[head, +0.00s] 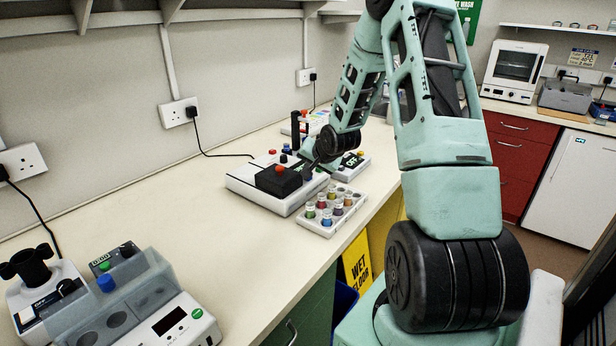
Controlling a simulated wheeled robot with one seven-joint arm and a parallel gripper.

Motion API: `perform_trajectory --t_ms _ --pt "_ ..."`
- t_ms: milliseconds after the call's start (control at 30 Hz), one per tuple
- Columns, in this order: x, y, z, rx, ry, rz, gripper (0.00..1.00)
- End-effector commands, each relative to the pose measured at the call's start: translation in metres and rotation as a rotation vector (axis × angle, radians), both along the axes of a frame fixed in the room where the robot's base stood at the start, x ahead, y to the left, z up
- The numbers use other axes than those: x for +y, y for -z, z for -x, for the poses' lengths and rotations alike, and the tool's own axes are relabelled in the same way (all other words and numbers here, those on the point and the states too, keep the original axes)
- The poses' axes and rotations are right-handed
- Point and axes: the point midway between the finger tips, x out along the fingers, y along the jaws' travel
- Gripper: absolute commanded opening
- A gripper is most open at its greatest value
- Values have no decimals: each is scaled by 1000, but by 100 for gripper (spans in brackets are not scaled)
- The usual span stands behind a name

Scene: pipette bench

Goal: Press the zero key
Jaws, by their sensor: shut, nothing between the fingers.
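My gripper (310,168) is shut and empty. It points down and left over the middle of the bench, close to a white instrument (263,196) with a black block and a red knob on top. Just right of it, a small white device (363,162) has a dark display with green marks, partly hidden behind my wrist. I cannot make out which key is the zero key. Whether the fingertips touch anything is too small to tell.
A white rack (318,229) with several coloured-cap vials stands in front of the instrument. Grey and white devices (165,318) with a green button stand at the near left. The bench (140,215) is clear between. A yellow wet-floor sign (357,262) stands below its edge.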

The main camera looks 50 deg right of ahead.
Motion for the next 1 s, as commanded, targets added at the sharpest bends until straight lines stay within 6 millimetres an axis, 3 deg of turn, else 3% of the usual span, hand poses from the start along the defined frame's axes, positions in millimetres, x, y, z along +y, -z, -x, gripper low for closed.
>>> perform_trajectory --t_ms 1000 --pt "0 12 0 0 0 0 0"
